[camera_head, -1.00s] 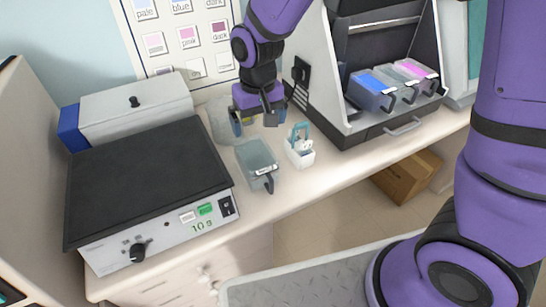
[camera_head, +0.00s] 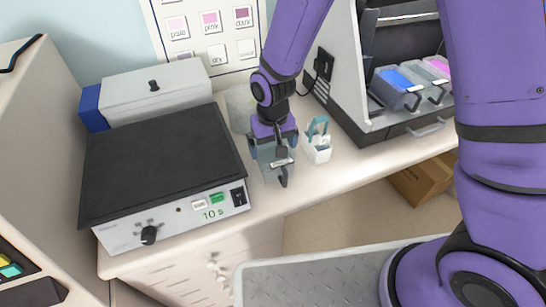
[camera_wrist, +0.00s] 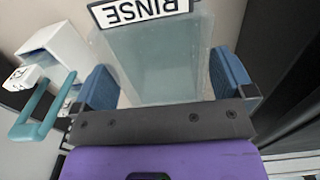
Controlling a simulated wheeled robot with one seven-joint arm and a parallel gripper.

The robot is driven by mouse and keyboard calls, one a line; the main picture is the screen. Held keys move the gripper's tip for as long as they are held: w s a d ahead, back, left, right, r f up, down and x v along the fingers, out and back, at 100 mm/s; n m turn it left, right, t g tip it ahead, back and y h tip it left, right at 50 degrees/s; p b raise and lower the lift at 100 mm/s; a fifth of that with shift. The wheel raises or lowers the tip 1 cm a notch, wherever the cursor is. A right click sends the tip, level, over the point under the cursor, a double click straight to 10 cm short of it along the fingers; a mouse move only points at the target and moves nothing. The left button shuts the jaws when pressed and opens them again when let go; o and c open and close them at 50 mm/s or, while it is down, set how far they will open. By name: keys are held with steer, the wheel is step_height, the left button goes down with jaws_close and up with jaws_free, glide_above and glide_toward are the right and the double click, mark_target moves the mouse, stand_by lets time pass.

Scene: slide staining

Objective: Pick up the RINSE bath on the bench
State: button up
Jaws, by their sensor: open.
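The RINSE bath (camera_head: 270,173) is a grey translucent box with a dark handle on its front, standing on the bench. In the wrist view the bath (camera_wrist: 155,55) shows its RINSE label upside down at the top. My gripper (camera_head: 274,148) is over the bath and hides much of its upper part. In the wrist view my gripper (camera_wrist: 165,82) is open, with one blue-padded finger on each side of the bath. Whether the pads touch its walls I cannot tell.
A small white holder with a teal-handled item (camera_head: 318,143) stands close to the right of the bath. A black-topped device (camera_head: 160,160) is at left. A dark-fronted cabinet at right holds blue, grey and pink baths (camera_head: 397,88). Bare bench lies in front.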

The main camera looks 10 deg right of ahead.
mark_target(273, 154)
steer(key=shift+f, duration=1.9)
steer(key=c, duration=1.1)
steer(key=shift+w, duration=0.1)
